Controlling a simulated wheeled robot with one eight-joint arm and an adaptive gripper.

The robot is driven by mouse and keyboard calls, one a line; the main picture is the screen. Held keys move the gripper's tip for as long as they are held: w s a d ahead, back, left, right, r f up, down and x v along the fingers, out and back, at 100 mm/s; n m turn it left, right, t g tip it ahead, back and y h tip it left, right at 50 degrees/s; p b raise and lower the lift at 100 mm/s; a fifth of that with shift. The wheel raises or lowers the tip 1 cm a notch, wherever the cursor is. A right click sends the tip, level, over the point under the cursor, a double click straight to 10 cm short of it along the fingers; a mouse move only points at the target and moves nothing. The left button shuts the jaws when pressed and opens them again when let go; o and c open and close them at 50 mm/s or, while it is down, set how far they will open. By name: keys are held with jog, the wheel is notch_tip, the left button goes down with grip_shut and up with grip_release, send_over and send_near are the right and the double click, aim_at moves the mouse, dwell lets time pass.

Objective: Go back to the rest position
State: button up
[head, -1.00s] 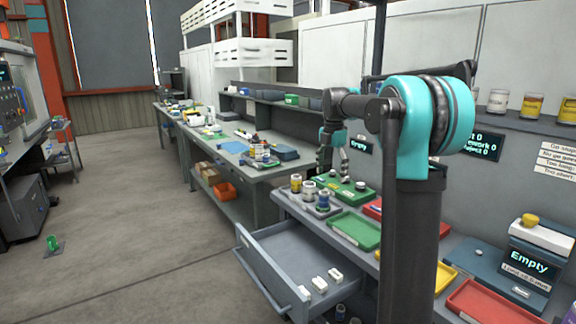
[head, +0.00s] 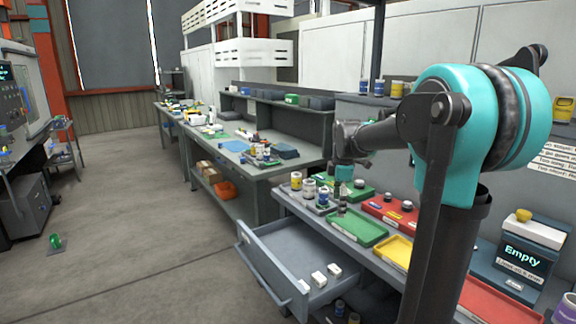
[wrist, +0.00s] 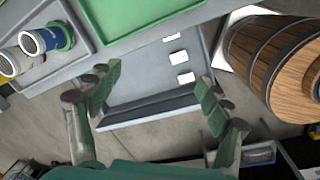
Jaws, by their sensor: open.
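My gripper (head: 342,205) hangs fingers-down over the workbench in the head view, in front of the bench's green trays. In the wrist view my gripper (wrist: 158,95) shows its two green fingers spread wide apart with nothing between them. The open drawer (head: 262,258) lies below and left of it in the head view; the drawer also shows beyond the fingers in the wrist view (wrist: 140,84). My arm's teal shoulder stands at the right and hides part of the bench.
White blocks (head: 318,279) lie in the drawer. A green tray (head: 357,229), a yellow tray (head: 394,250) and several cans (head: 309,188) stand on the bench. A wooden barrel (wrist: 265,55) is close right in the wrist view. The floor at left is mostly clear.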

jog(key=s+d+f+m+t, duration=0.1)
jog(key=s+f+m, duration=0.7)
jog(key=s, duration=0.4)
jog(key=s+d+f+m+t, duration=0.1)
jog(key=s+f+m, duration=0.8)
jog(key=s, duration=0.3)
jog(key=shift+s+d+f+m+t, duration=0.15)
jog(key=shift+s+f+m+t, duration=0.2)
jog(key=shift+f, duration=0.45)
